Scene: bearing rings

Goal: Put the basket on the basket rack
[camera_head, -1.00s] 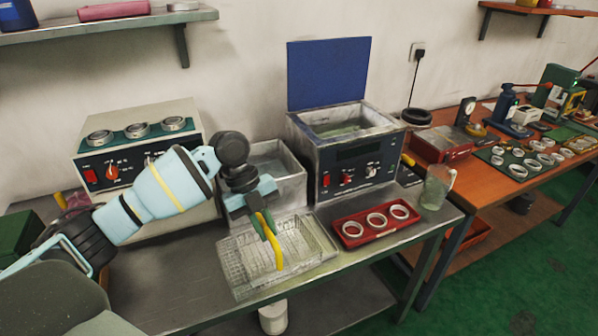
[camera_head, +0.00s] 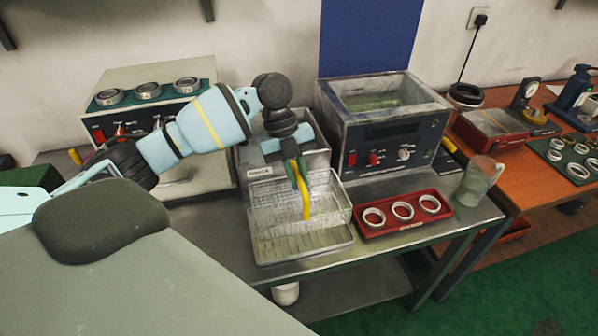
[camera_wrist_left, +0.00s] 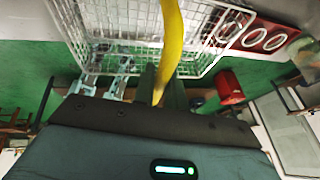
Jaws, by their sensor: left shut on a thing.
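The wire basket (camera_head: 272,197) has clear mesh sides and a curved yellow handle (camera_head: 304,203). My left gripper (camera_head: 292,165) is shut on the handle, above the basket. In the left wrist view the handle (camera_wrist_left: 172,40) rises between the fingers (camera_wrist_left: 165,88), with the basket mesh (camera_wrist_left: 120,18) behind it. A ribbed grey metal tray (camera_head: 300,246), which looks like the basket rack, lies on the bench below the basket. The basket overlaps its back part in the head view; I cannot tell whether they touch. My right gripper is not in view.
A metal tank (camera_head: 258,172) stands behind the basket. An open bath unit (camera_head: 385,142) with a raised blue lid stands behind to the right. A red tray (camera_head: 403,224) with three rings and a glass jug (camera_head: 477,182) are at right. Bare bench (camera_head: 210,225) lies at left.

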